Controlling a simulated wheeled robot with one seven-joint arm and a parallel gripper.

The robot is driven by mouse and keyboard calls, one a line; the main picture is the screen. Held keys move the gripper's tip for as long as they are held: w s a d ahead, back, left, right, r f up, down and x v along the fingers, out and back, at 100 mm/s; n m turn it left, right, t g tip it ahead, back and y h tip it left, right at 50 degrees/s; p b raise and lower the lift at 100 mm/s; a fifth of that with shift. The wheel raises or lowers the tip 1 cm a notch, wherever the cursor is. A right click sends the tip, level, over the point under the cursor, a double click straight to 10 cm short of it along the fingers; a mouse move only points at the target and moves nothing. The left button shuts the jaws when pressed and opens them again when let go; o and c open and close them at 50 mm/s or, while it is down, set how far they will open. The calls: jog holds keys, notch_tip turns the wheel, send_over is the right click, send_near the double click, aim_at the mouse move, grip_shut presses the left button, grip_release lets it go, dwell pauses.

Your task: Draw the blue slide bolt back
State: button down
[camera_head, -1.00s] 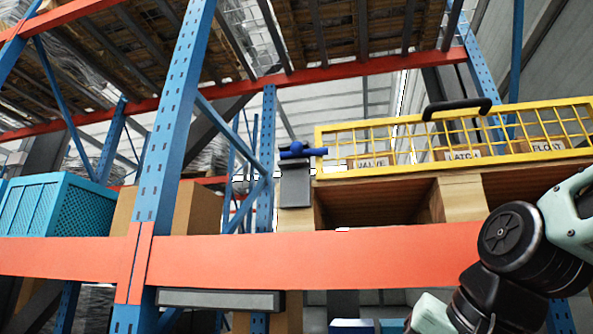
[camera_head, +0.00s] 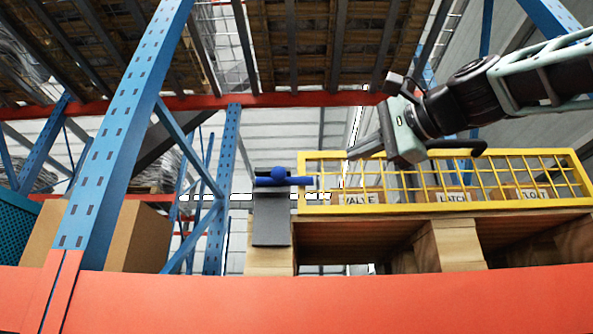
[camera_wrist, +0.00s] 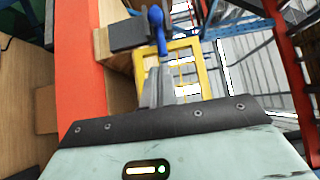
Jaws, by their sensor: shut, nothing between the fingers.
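The blue slide bolt (camera_head: 298,181), with a round knob, lies level at the left end of the yellow mesh cage (camera_head: 299,205), above a dark grey plate (camera_head: 271,219). My gripper (camera_head: 352,153) is shut and empty, above the cage's top left part and to the right of the bolt, apart from it. In the wrist view the bolt (camera_wrist: 157,30) shows just beyond the tips of my gripper (camera_wrist: 158,72), in front of the yellow frame (camera_wrist: 197,66). The gap between tips and bolt is hard to judge there.
An orange beam (camera_head: 300,300) crosses in front and a blue upright (camera_head: 120,130) stands left. Open air lies above the bolt.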

aim_at(286, 177)
jog(key=shift+w+a, duration=0.1)
jog(key=p+x, duration=0.3)
jog(key=x, duration=0.2)
jog(key=p+x, duration=0.3)
jog(key=x, duration=0.2)
jog(key=shift+a+r, duration=0.2)
jog(key=shift+a+f+p, duration=0.1)
jog(key=shift+a+p, duration=0.35)
jog(key=shift+a, duration=0.45)
jog(key=shift+a+f+p, duration=0.15)
jog(key=shift+a+p, duration=0.3)
jog(key=shift+a, duration=0.4)
